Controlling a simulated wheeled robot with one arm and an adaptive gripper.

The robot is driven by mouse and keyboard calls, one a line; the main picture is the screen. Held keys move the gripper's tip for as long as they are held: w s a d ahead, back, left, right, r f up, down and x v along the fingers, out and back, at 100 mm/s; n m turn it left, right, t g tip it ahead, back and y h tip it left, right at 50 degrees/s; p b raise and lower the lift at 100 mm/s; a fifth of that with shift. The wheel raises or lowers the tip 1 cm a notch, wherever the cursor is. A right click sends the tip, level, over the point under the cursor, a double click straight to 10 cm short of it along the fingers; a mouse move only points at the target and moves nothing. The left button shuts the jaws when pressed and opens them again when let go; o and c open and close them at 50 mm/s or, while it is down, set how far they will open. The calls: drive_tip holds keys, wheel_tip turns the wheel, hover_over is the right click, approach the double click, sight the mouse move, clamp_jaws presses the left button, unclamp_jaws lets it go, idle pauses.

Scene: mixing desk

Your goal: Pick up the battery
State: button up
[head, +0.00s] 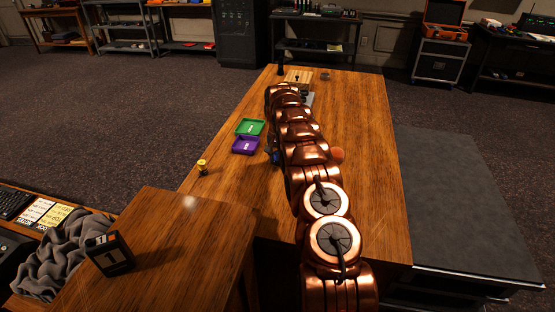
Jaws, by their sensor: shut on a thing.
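I cannot make out the battery for certain in the head view. My copper-coloured arm reaches away along the wooden table and covers the middle of it. My gripper is hidden beyond or under the far end of the arm, so its fingers and anything between them do not show. A small yellow and dark upright thing (202,167) stands at the table's left edge, well apart from the arm. It is too small to tell what it is.
A green tray (250,128) and a purple tray (245,146) lie left of my arm. A round orange thing (338,155) is close to the arm's right side. A light wooden board (298,75) lies at the far end. The table's right side (370,130) is clear.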

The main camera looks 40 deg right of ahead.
clamp_jaws()
